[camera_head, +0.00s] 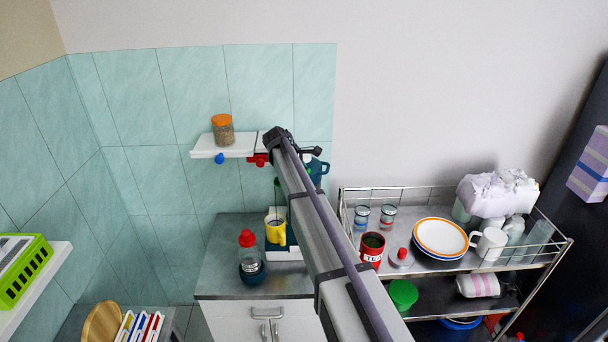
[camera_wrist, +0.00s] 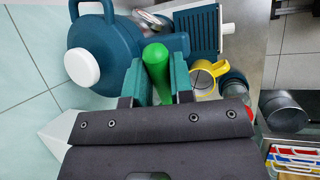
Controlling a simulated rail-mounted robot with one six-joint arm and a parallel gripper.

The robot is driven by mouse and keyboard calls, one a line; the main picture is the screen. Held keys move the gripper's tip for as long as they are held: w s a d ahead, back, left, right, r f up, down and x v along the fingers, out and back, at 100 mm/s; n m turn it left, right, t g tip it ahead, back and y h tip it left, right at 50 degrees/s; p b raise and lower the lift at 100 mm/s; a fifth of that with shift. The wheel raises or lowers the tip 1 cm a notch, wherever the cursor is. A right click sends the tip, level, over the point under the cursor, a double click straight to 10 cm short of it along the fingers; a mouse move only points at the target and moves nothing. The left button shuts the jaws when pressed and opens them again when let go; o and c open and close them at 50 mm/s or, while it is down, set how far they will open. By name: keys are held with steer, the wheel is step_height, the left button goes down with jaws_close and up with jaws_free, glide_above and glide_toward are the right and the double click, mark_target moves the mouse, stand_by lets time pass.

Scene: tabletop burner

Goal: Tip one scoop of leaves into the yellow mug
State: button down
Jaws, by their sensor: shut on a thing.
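The yellow mug (camera_head: 275,231) stands on the counter to the left of my arm in the head view. It also shows in the wrist view (camera_wrist: 219,69), right of my gripper, partly hidden. My gripper (camera_wrist: 159,75) is shut on a green handle (camera_wrist: 156,62), apparently the scoop's; I cannot tell where its bowl is or whether it holds leaves. A thin dark green piece (camera_head: 277,188) shows above the mug in the head view. A red tin (camera_head: 372,245) with dark contents stands open on the metal cart.
A teal kettle (camera_wrist: 100,45) with a white knob is close left of my gripper. A red-knobbed lid (camera_head: 402,257), plates (camera_head: 441,238) and cups crowd the cart. A jar (camera_head: 222,131) sits on the wall shelf.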

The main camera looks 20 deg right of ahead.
steer(key=s+a+t+h+b, duration=0.2)
steer(key=a+t+h+b, duration=0.1)
steer(key=h+b, duration=0.3)
steer(key=s+a+m+t+h+b, duration=0.1)
steer(key=s+a+t+h+b, duration=0.1)
steer(key=a+h+b, duration=0.4)
steer(key=shift+s+r+m+t+h+b, duration=0.3)
steer(key=shift+s+t+h+b, duration=0.15)
steer(key=shift+b, duration=2)
stand_by(0.8)
